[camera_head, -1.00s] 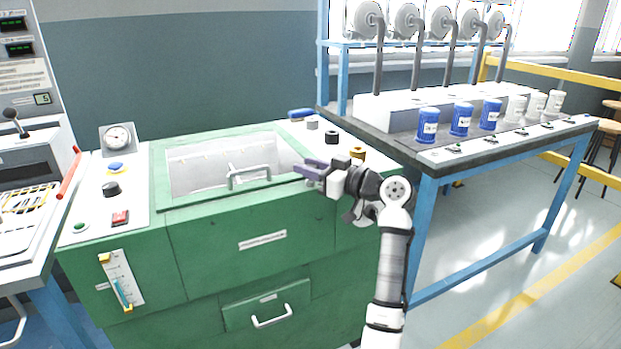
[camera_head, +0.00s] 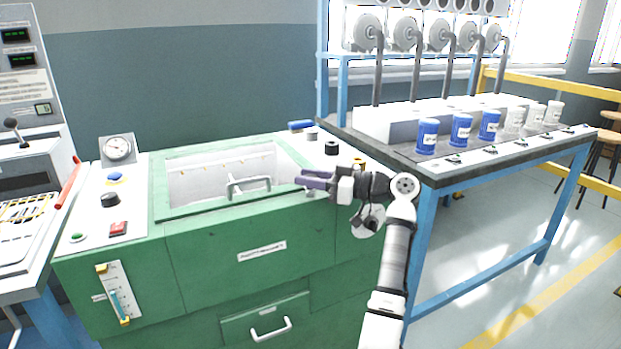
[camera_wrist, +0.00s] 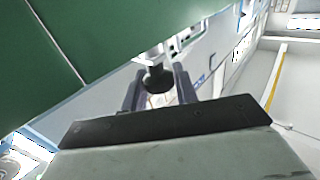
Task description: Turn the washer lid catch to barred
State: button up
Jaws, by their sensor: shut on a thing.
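The green washer (camera_head: 200,250) has a pale lid (camera_head: 210,185) with a grey bar handle (camera_head: 248,187), set in a green frame. The lid looks closed. My gripper (camera_head: 312,181) is at the front right corner of this frame, its purple-grey fingers pointing left. In the wrist view my gripper (camera_wrist: 158,92) has its fingers on either side of a dark round knob (camera_wrist: 158,78) on a pale metal stem. The gripper is shut on this knob, which appears to be the lid catch. The head view mostly hides the catch behind the fingers, and its marked setting is not readable.
Dark and yellow knobs (camera_head: 331,148) and a blue-handled part (camera_head: 301,126) stand on the washer top behind my gripper. A bench (camera_head: 445,170) with blue and white jars stands close on the right. A left panel holds a gauge (camera_head: 118,149) and buttons.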

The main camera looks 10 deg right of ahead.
jog(key=o, duration=1)
jog(key=shift+f, duration=0.1)
jog(key=shift+c, duration=0.2)
jog(key=v, duration=1.3)
jog(key=shift+s+d, duration=0.2)
jog(key=shift+d, duration=0.1)
